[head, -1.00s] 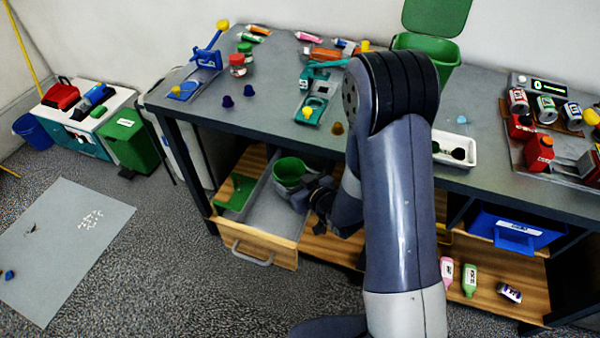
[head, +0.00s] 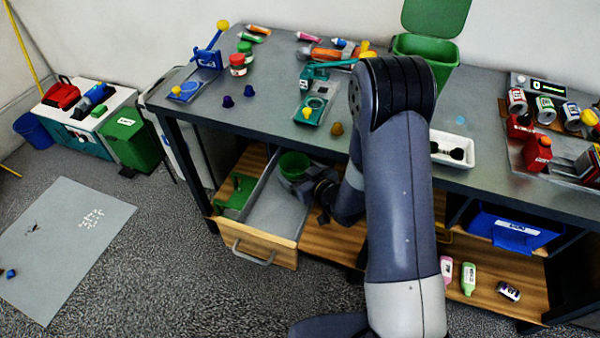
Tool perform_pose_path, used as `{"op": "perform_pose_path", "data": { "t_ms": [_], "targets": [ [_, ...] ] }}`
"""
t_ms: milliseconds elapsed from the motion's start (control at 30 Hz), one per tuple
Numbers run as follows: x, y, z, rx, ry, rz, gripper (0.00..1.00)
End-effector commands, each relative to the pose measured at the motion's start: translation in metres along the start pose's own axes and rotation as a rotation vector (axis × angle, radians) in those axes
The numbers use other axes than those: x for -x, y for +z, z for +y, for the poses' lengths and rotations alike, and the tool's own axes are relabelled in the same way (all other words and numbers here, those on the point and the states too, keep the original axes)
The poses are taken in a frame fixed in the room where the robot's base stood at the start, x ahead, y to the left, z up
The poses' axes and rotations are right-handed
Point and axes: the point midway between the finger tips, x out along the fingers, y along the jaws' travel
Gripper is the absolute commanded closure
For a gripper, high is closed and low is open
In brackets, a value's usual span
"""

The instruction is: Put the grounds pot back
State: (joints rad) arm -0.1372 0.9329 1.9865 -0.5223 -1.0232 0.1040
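A green pot (head: 293,166), which I take to be the grounds pot, appears upright at the back of the open drawer (head: 268,242), near the table's underside. My gripper (head: 312,186) is low beside the pot, at its front right, and hides part of its lower side. The fingers are dark and small here, so I cannot tell whether they touch the pot or are open or shut. I also cannot tell whether the pot rests on the drawer floor.
My arm covers the middle of the table (head: 270,123). A green bin (head: 432,52) stands behind it. A blue crate (head: 508,230) and several bottles (head: 469,278) are on the lower shelf at right. The grey floor mat (head: 62,245) at left is mostly bare.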

Motion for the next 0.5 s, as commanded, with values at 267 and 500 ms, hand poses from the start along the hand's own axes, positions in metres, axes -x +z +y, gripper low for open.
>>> {"op": "perform_pose_path", "data": {
  "t_ms": [267, 500],
  "targets": [
    [0.002, -0.004, 0.000, 0.000, 0.000, 0.000, 0.17],
    [0.044, -0.002, 0.002, -0.001, 0.004, 0.000, 0.17]
  ]
}}
